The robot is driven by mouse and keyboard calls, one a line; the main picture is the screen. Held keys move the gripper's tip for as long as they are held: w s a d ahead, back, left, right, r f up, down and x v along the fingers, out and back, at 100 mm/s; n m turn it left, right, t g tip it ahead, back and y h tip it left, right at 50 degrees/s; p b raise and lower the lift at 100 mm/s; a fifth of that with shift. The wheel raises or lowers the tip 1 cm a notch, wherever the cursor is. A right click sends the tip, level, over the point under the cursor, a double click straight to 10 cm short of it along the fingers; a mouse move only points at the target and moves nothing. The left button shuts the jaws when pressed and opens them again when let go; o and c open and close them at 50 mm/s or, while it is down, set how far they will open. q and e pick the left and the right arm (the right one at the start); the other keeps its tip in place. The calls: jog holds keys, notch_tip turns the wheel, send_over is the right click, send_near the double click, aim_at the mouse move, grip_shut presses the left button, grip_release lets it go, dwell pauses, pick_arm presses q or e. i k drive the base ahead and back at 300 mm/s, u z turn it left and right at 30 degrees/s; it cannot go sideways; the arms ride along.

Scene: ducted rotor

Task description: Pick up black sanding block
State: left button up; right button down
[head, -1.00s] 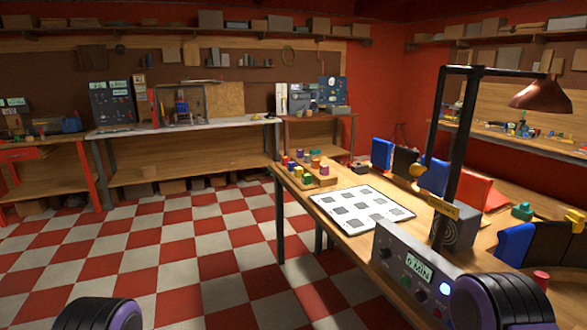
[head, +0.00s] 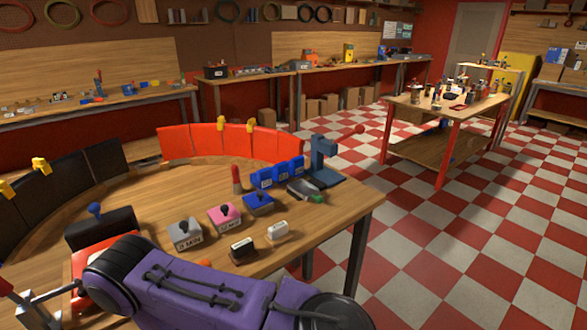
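In the head view a small black block (head: 242,249) with a pale label lies on the wooden table near its front edge, beside a similar white block (head: 278,231). A larger black block (head: 100,229) with a blue knob stands farther left. I cannot tell for certain which black piece is the sanding block. A purple arm link of mine crosses the bottom of the view, in front of the table's near edge.
Grey (head: 184,234), pink (head: 224,217) and blue (head: 258,202) knobbed boxes stand behind the small blocks. A blue press-like stand (head: 323,165) is at the right corner. Red panels (head: 235,140) and black panels (head: 70,180) line the back. Checkered floor is open to the right.

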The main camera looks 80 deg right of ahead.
aim_at(244, 251)
jog(key=z, duration=2)
